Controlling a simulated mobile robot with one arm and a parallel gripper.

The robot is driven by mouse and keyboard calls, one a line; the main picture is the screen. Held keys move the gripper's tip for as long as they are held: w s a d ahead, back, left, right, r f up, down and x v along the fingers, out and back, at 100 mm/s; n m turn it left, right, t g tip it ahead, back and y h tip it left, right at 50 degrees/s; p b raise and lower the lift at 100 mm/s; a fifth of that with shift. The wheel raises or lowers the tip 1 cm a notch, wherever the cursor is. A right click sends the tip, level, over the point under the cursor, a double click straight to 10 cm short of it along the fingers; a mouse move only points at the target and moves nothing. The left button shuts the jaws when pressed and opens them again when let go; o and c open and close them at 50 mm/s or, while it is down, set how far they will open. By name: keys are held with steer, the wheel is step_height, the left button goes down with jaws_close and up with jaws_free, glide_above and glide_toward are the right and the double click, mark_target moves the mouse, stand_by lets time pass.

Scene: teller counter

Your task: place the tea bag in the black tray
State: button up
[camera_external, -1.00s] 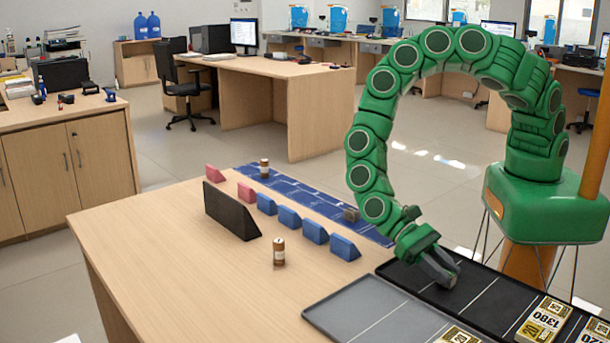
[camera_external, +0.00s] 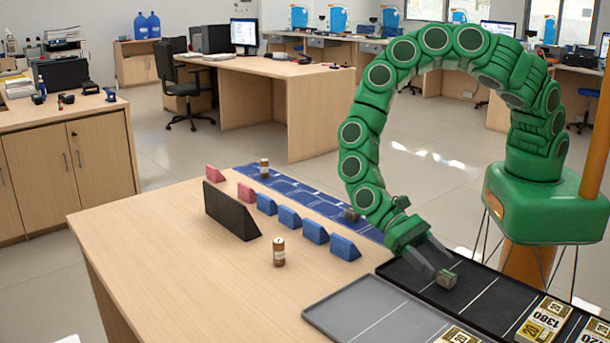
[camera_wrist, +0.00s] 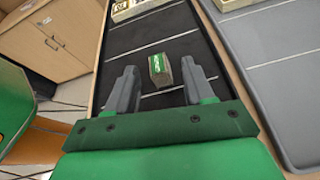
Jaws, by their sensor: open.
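The tea bag (camera_external: 447,279) is a small block with a green label, resting on the black tray (camera_external: 478,311). In the wrist view the tea bag (camera_wrist: 160,69) lies within one marked section of the black tray (camera_wrist: 127,36), slightly tilted. My gripper (camera_external: 437,266) is open, its fingers close behind the tea bag. In the wrist view the open fingers of my gripper (camera_wrist: 160,80) stand apart on both sides of it, with a gap on each side.
A grey tray (camera_external: 345,308) adjoins the black tray. Banknote bundles (camera_external: 546,318) lie at the black tray's near end. Several blue wedges (camera_external: 289,219), a black wedge (camera_external: 230,210) and a brown bottle (camera_external: 279,252) stand on the counter. A blue mat (camera_external: 315,203) lies along its far edge.

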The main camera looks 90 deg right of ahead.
steer(key=v, duration=0.9)
steer(key=shift+s, duration=0.1)
